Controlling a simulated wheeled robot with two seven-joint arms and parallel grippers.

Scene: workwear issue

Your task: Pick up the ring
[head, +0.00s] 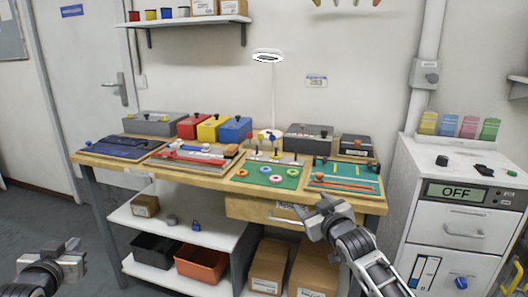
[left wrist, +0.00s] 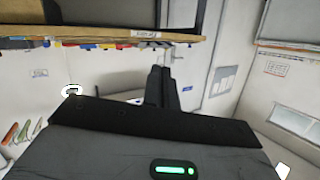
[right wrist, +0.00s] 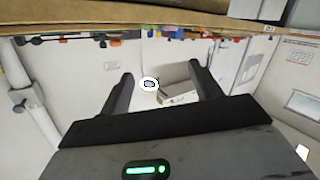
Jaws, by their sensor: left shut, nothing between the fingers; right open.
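Several small coloured rings lie on a green mat (head: 255,183) on the workbench. They include an orange ring (head: 242,173) at the mat's left and a pinkish ring (head: 276,180) near its front. Which ring is meant I cannot tell. My right gripper (head: 323,205) is in front of the bench's right front edge, apart from the rings. In the right wrist view its fingers (right wrist: 162,80) are spread and empty. My left gripper (head: 72,246) is low at the left, away from the bench. Its fingers are together with nothing between them in the left wrist view (left wrist: 162,88).
A ring-shaped white lamp (head: 268,56) stands on a thin pole behind the bench. Red (head: 193,126), yellow (head: 212,128) and blue (head: 235,130) boxes line the back. Tool boards flank the mat. A white cabinet (head: 448,222) stands right, with a display reading OFF.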

